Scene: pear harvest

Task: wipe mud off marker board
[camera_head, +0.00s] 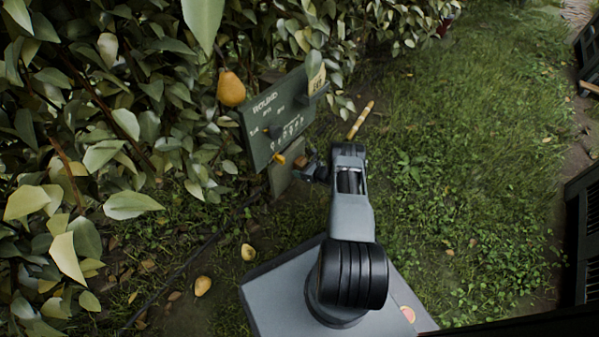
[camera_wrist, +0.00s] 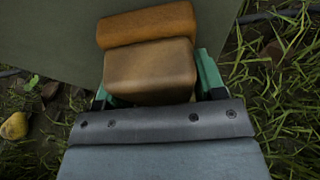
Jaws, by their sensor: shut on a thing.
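The marker board (camera_head: 262,119) is dark green with pale lettering and stands upright beside the hedge. A dark patch (camera_head: 276,131), perhaps mud, shows on its face. My gripper (camera_head: 312,171) is at the board's lower right. In the wrist view my gripper (camera_wrist: 155,88) has its green fingers shut on a brown block (camera_wrist: 150,68), which looks like a sponge with an orange-brown far part. The board's plain olive surface (camera_wrist: 45,40) is just beyond the block. Whether the block touches the board I cannot tell. The block is small in the head view (camera_head: 300,162).
A pear (camera_head: 231,88) hangs left of the board, and two fallen pears (camera_head: 248,252) (camera_head: 202,286) lie on the ground. A yellow stick (camera_head: 360,120) is to the right. Dense hedge leaves (camera_head: 130,120) fill the left. Open grass (camera_head: 460,180) lies right, with dark crates (camera_head: 585,220) at the edge.

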